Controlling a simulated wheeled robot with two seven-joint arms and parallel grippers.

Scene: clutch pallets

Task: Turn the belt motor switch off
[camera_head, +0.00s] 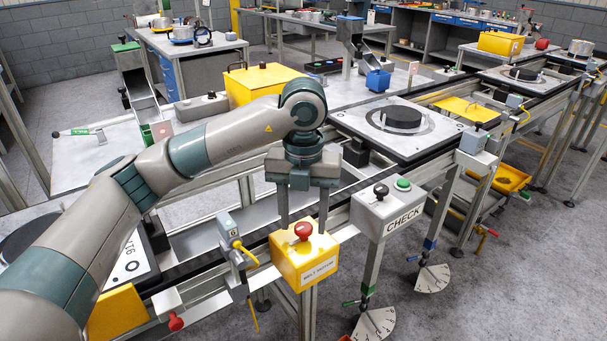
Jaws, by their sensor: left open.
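The belt motor switch is a yellow box (287,262) with a red knob (303,231) on top and a white label on its front. It stands on a post at the front edge of the conveyor. My left gripper (304,219) points down above the box, its two fingers apart. The fingers come down on either side of the red knob. I cannot tell whether they touch the knob. My right gripper is not in view.
A grey CHECK box (386,211) with a black knob and a green button stands close to the right. A grey sensor with a yellow cable (233,240) stands close to the left. A pallet with a black disc (403,117) sits on the conveyor behind.

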